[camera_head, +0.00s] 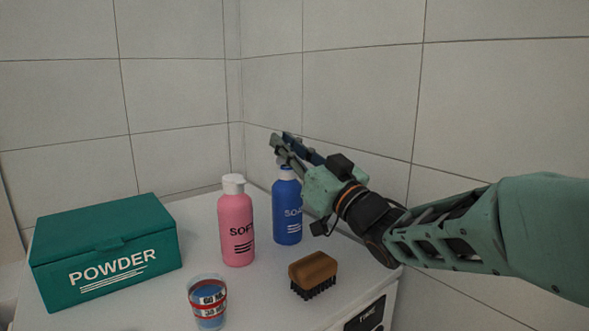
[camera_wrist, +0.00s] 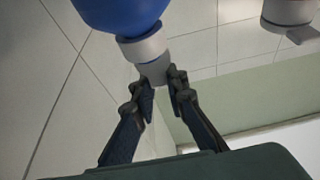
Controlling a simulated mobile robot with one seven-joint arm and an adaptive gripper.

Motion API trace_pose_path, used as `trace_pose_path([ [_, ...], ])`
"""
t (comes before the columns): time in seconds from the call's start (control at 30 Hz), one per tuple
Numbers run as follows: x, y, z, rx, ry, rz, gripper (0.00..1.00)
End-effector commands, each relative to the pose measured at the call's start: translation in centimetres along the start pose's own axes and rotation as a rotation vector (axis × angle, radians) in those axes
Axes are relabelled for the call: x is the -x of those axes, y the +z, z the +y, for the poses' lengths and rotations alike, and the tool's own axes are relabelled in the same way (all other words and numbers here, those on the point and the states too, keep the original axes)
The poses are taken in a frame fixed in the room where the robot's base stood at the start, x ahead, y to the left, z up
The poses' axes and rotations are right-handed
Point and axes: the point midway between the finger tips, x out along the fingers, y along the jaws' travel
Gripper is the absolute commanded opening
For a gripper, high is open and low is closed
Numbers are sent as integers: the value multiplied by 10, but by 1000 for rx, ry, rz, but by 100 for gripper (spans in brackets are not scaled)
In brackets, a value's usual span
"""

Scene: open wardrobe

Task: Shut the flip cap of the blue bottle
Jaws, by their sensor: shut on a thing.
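The blue bottle (camera_head: 287,211) stands upright at the back of the white top, near the wall corner. In the head view my gripper (camera_head: 283,142) is above it and hides most of its cap. In the wrist view the blue bottle (camera_wrist: 118,12) appears upside down at the top, with a pale collar (camera_wrist: 143,46). Its flip cap (camera_wrist: 155,71) sits at the fingertips of my gripper (camera_wrist: 164,80), which is shut on it. The cap's exact angle to the collar is hard to tell.
A pink bottle (camera_head: 236,229) with a white cap stands left of the blue one. A brown brush (camera_head: 314,270) and a glass (camera_head: 208,301) are in front. A green POWDER box (camera_head: 107,250) is at the left. Tiled walls (camera_head: 345,90) close off the back.

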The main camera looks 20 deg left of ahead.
Motion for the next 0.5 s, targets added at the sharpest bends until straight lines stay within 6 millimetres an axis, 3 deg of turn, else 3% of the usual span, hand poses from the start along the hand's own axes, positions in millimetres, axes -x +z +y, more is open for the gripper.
trace_pose_path([
  [0.03, 5, 10, 0, 1, 0, 21, 0],
  [0.5, 10, 5, 0, 0, 0, 170, 0],
])
